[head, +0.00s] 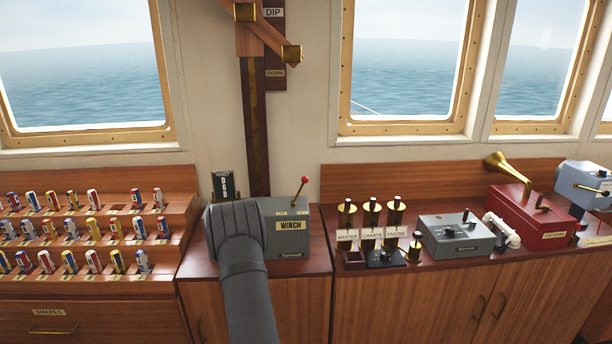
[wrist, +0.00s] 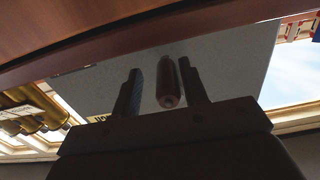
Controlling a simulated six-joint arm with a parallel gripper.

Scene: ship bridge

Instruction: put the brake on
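The grey winch box (head: 285,245) stands on the wooden cabinet in the middle of the head view, with a WINCH label on its front. A thin lever with a red knob (head: 305,180) rises from its top, leaning right; two small labels beside it are too small to read surely. My arm covers the box's left part and hides my gripper in the head view. In the wrist view my gripper (wrist: 162,95) is open, its fingers either side of a dark reddish cylindrical handle (wrist: 167,85) before a grey surface. A gap shows left of the handle; contact on the right is unclear.
Left are stepped racks (head: 90,235) of coloured cylinders. Right are brass pieces (head: 372,212) with MASTER, CHARTS and ENGINE labels, a grey control box (head: 456,237) and a red box (head: 525,215) with a horn. A wooden post (head: 257,130) rises behind the winch.

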